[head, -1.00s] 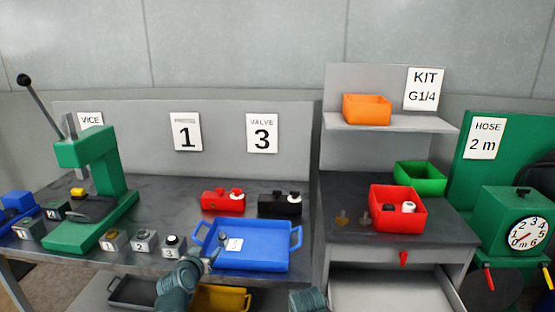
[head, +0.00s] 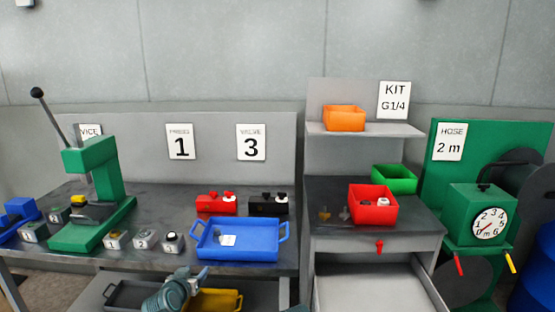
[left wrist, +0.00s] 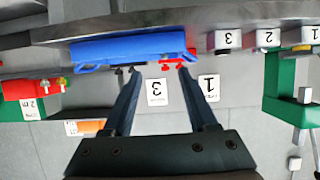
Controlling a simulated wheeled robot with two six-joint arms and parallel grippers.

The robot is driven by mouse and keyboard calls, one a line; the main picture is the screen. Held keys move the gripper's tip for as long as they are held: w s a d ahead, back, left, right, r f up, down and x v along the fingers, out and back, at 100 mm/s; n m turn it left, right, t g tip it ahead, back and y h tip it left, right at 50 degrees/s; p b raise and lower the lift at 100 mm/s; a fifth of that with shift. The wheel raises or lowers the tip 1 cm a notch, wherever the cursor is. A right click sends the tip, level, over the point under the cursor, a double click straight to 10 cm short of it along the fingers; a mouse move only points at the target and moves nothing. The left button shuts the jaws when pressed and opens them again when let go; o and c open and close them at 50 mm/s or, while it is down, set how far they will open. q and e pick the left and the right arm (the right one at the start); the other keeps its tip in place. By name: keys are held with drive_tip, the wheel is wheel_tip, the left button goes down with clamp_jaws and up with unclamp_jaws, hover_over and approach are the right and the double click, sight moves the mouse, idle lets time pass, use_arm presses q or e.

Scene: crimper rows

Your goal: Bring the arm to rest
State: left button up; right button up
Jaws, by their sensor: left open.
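My left gripper (head: 194,279) is in the lower middle of the head view, in front of the bench's front edge and below the blue tray (head: 238,240). In the left wrist view its two fingers (left wrist: 164,80) are spread apart with nothing held between them. That view is upside down and shows the blue tray (left wrist: 130,47) beyond the fingers. The tray lies on the bench with a small white label in it. My right gripper does not show; only a sliver of what may be my right arm is at the bottom edge.
A green press (head: 90,190) stands at the left of the bench (head: 160,200). Red (head: 216,203) and black (head: 268,204) valve blocks sit behind the tray. A red bin (head: 372,215) stands on the right unit above an open drawer (head: 370,292). A yellow tray (head: 222,300) is on the lower shelf.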

use_arm(q)
drive_tip(key=s+d+f+m+g+h, duration=0.1)
drive_tip(key=s+d+f+m+g, duration=0.1)
drive_tip(key=s+d+f+g, duration=0.45)
drive_tip(key=s+d+f+m+g+h, duration=0.1)
drive_tip(key=s+d+f, duration=0.2)
drive_tip(key=d, duration=0.6)
drive_tip(key=s+d+f+g+y, duration=0.1)
drive_tip(key=s+g+y, duration=0.1)
drive_tip(key=s, duration=0.5)
drive_tip(key=s+d+f+g+y, duration=0.1)
drive_tip(key=s+f+g+y, duration=0.1)
drive_tip(key=s+g, duration=0.2)
drive_tip(key=s+p, duration=0.1)
drive_tip(key=s, duration=0.2)
drive_tip(key=shift+d, duration=0.4)
drive_tip(key=shift+s, duration=0.1)
